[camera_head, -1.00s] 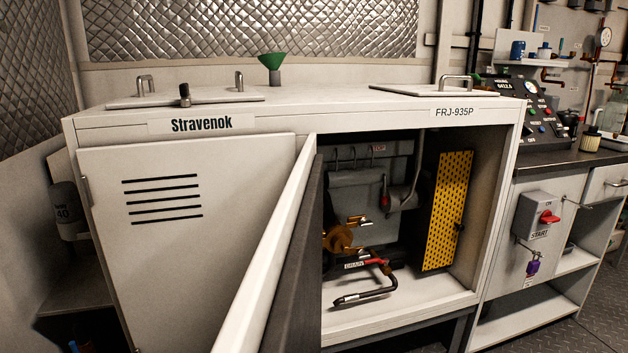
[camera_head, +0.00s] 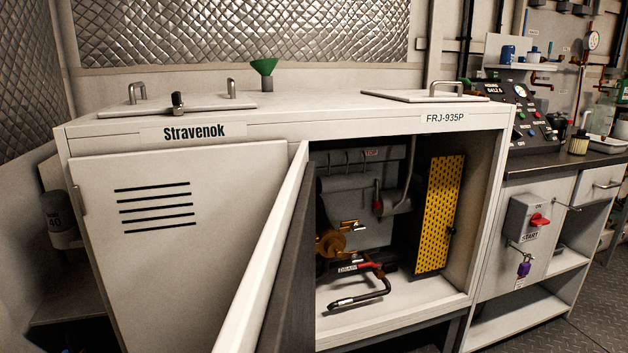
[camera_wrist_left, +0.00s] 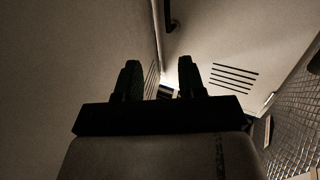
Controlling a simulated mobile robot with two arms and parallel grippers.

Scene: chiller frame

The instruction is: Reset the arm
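My left gripper (camera_wrist_left: 158,82) shows dark in the left wrist view, its two fingers apart with nothing between them. Beyond it in that view are pale panels, one with dark vent slots (camera_wrist_left: 234,75). Neither of my arms shows in the head view. The white chiller cabinet (camera_head: 290,120) fills the middle of the head view. Its left door (camera_head: 165,270) is shut, and its right door (camera_head: 262,265) stands open towards me. Inside are a brass valve (camera_head: 335,242), a red-handled drain pipe (camera_head: 365,268) and a yellow perforated panel (camera_head: 438,215).
A green funnel (camera_head: 264,68) stands on the cabinet top between two lidded hatches. To the right are a control panel (camera_head: 530,115), a grey switch box (camera_head: 526,218) with a red knob, and a purple padlock (camera_head: 524,268). Floor shows at the lower right (camera_head: 590,315).

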